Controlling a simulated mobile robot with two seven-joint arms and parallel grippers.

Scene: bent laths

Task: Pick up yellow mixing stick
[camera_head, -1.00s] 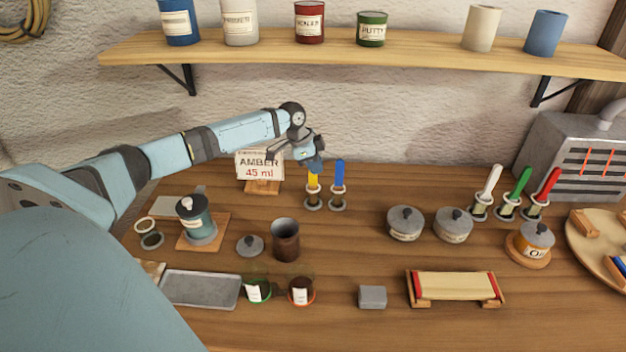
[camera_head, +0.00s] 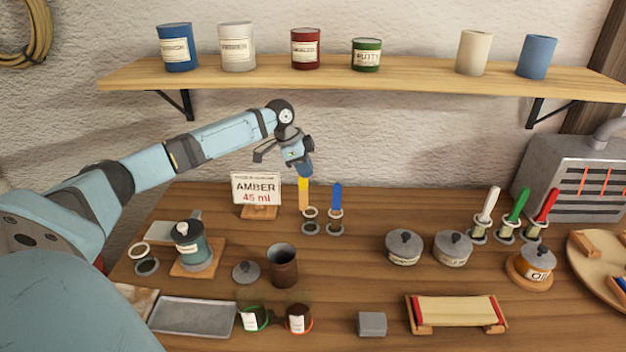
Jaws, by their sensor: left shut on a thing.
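A blue stick (camera_head: 337,197) stands in a like holder just to the right. My right gripper is not in view.
The Amber 45 ml sign (camera_head: 256,187) stands close on the left. A shelf (camera_head: 400,88) with several cans is above the arm. A brown cup (camera_head: 283,266), a lidded jar (camera_head: 190,246) and pots (camera_head: 404,248) stand nearer. Bare bench lies right of the blue stick.

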